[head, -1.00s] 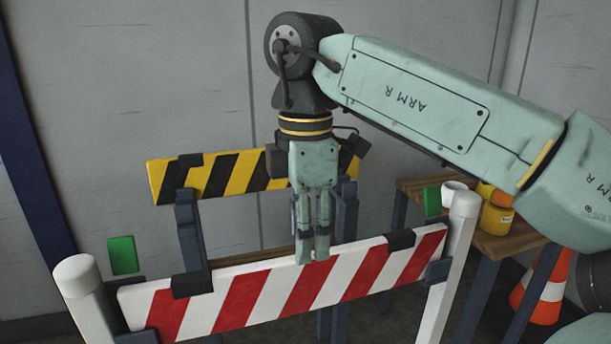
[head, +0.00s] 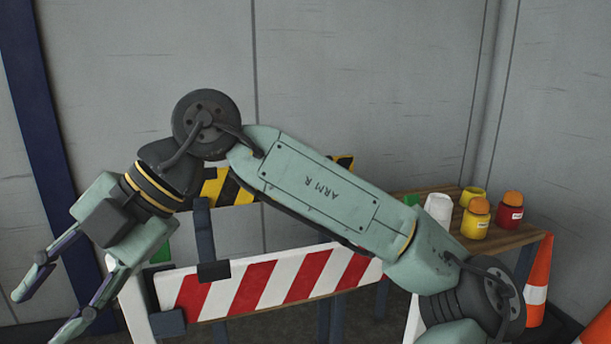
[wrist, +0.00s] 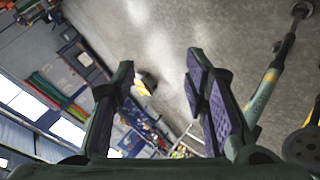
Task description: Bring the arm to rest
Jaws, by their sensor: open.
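My gripper (head: 52,300) is at the lower left of the head view, tilted down and to the left, with its two fingers spread apart and nothing between them. In the wrist view my gripper (wrist: 160,100) also shows open, its purple-padded fingers apart, with the floor and a far wall behind them. My arm reaches across the head view from the lower right, bends at a high elbow-like joint at upper left, and drops to the gripper. The gripper is to the left of the red-and-white barrier board (head: 285,286) and looks clear of it, though depth is hard to judge.
A yellow-and-black board (head: 222,188) stands behind my arm, partly hidden. The grey wall is behind.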

